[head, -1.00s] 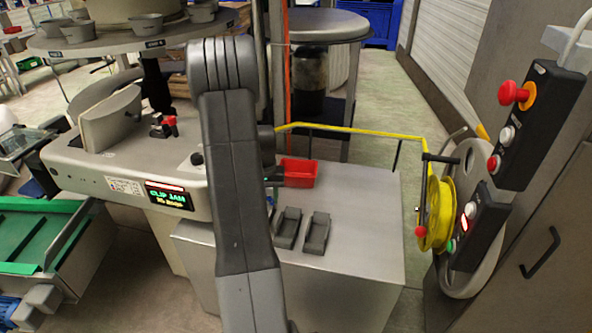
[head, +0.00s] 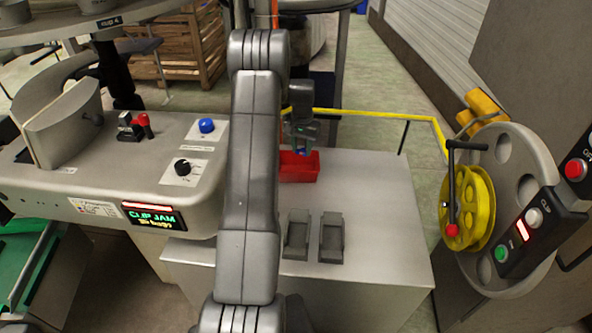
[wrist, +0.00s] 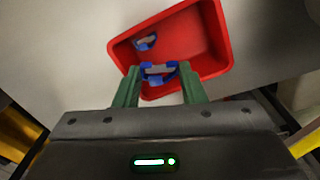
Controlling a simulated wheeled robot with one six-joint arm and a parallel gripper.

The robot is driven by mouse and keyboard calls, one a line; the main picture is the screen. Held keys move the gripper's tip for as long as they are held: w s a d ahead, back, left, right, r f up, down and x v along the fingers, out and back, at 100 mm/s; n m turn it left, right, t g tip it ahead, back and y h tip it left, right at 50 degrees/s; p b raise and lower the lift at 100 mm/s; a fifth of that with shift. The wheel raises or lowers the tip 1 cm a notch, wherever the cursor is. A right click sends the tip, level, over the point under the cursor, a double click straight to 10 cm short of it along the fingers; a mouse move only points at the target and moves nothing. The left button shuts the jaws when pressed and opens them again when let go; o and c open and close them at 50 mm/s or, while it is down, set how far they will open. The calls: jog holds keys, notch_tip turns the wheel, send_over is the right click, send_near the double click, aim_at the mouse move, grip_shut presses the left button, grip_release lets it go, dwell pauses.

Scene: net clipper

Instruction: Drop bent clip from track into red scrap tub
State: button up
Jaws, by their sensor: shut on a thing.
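My gripper (head: 302,130) is over the red scrap tub (head: 300,176) on the grey cabinet top. In the wrist view its green fingers (wrist: 160,72) are closed on a small blue clip (wrist: 172,65), which is held above the tub (wrist: 200,35). A second blue clip (wrist: 146,42) shows inside the tub, near its left wall. In the head view a bit of blue shows below the fingers, but the clip's shape is too small to tell. I cannot pick out the clip track with certainty.
A machine with a lit CLIP JAM display (head: 152,216) stands at left, with a blue button (head: 206,126) and a black knob (head: 183,167). Two grey holders (head: 331,238) sit in front of the tub. A yellow reel (head: 468,208) is at right. The right cabinet top is clear.

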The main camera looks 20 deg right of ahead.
aim_at(301, 154)
notch_tip(301, 154, down, 4)
jog(key=shift+f+b, duration=0.1)
jog(key=shift+b, duration=0.7)
jog(key=o, duration=1)
notch_tip(301, 154, up, 14)
jog(key=b, duration=0.1)
jog(key=shift+f, duration=0.15)
